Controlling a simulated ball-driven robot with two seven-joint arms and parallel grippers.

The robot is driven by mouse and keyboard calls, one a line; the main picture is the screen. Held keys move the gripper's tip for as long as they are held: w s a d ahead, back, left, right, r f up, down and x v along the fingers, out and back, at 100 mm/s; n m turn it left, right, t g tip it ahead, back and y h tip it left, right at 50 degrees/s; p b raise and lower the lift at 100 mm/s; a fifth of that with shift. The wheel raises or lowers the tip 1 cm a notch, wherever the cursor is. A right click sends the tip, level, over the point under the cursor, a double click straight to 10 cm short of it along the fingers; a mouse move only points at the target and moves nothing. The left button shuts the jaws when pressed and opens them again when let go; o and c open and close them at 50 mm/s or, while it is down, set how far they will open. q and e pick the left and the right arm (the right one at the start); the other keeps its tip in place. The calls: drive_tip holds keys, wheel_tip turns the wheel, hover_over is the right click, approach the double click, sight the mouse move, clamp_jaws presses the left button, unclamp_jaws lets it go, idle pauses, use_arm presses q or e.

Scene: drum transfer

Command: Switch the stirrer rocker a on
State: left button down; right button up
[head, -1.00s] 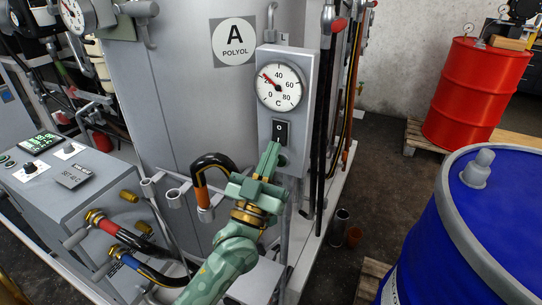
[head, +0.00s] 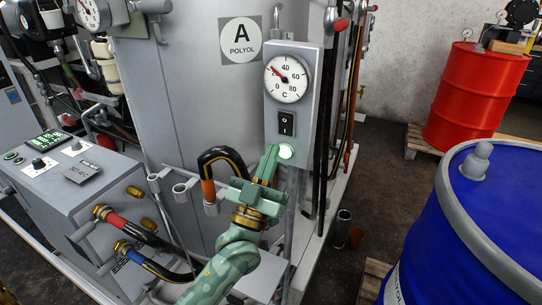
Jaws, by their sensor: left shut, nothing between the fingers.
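The black stirrer rocker (head: 286,124) sits on a grey panel box (head: 302,70) on the tank marked A POLYOL. It is below a round temperature gauge (head: 287,78). A round lamp (head: 286,151) below the rocker glows green-white. My left gripper (head: 271,152) is shut and empty. Its tips are at the lower left of the rocker, close beside the lamp; I cannot tell whether they touch the panel. The tilt of the rocker is too small to read surely. My right gripper is not in view.
Black hoses and pipes (head: 325,120) run just right of the panel. A curved black hose (head: 222,155) hangs left of my gripper. A control cabinet (head: 75,190) stands at the left. A blue drum (head: 440,240) and a red drum (head: 475,95) stand at the right.

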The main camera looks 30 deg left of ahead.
use_arm(q)
drive_tip(key=w+f+v, duration=0.1)
drive_tip(key=v, duration=0.8)
drive_tip(key=shift+f+b, duration=0.4)
drive_tip(key=shift+f, duration=0.1)
drive_tip(key=shift+f, duration=0.1)
